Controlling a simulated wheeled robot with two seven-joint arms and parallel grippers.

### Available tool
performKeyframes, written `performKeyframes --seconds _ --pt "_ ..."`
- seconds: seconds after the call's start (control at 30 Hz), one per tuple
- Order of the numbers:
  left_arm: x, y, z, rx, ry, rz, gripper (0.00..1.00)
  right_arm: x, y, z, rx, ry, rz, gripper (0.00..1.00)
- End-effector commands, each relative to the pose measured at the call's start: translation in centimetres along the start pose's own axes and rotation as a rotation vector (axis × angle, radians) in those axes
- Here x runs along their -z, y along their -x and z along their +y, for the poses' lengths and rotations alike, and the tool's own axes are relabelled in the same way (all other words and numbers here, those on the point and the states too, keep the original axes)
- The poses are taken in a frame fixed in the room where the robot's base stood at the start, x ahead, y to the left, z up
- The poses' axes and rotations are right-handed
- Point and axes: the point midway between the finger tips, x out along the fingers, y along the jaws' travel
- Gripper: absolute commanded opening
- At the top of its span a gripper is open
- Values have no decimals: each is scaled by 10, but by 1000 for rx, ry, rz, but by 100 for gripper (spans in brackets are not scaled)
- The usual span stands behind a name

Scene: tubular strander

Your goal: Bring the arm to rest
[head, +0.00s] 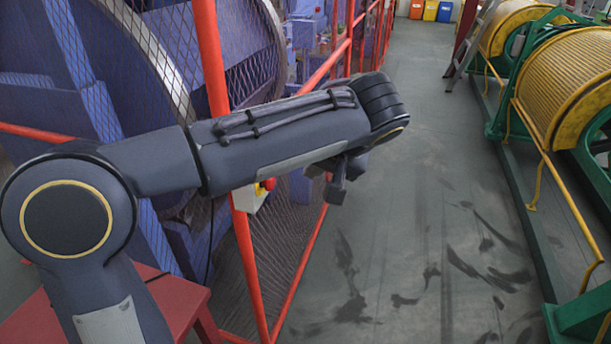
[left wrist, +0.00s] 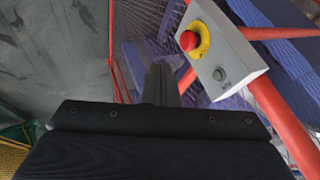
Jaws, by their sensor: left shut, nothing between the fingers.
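My left arm reaches across the head view from the left, bent at the elbow, with the forearm roughly level. My left gripper (head: 337,190) hangs below the wrist and is partly hidden by it. In the left wrist view the left gripper (left wrist: 161,84) shows as dark fingers closed together, with nothing between them. A grey control box (left wrist: 222,62) with a red emergency button (left wrist: 188,41) on a yellow collar is mounted on the red fence, to the right of the fingers and apart from them. In the head view the box (head: 250,197) is mostly hidden behind my forearm. My right gripper is not in view.
A red mesh fence (head: 213,60) stands close on the left, with large blue machinery behind it. A red stool or table (head: 180,298) is at the lower left. Green machines with yellow drums (head: 568,85) line the right. The grey floor aisle (head: 430,190) between is clear.

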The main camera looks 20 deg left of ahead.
Motion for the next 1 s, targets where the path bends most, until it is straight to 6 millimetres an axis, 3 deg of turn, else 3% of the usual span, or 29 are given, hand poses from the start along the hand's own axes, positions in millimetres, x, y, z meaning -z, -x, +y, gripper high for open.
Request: performKeyframes --seconds 0.2,0.47,0.57,0.67,0.73,0.87,1.0 --pt "0 10 0 -1 -1 0 0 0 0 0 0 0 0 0" --pt "0 10 0 -1 -1 -1 0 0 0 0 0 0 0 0" --pt "-7 5 -9 -19 -8 -15 0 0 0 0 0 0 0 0" --pt "-30 -7 -31 -81 -28 -56 0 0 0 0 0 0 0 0" --pt "-59 -20 -50 -153 -42 -96 0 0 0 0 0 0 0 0" --pt "-127 -41 -74 -333 -37 -155 0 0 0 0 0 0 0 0" --pt "-199 -52 -77 -532 37 -157 0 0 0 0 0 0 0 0"
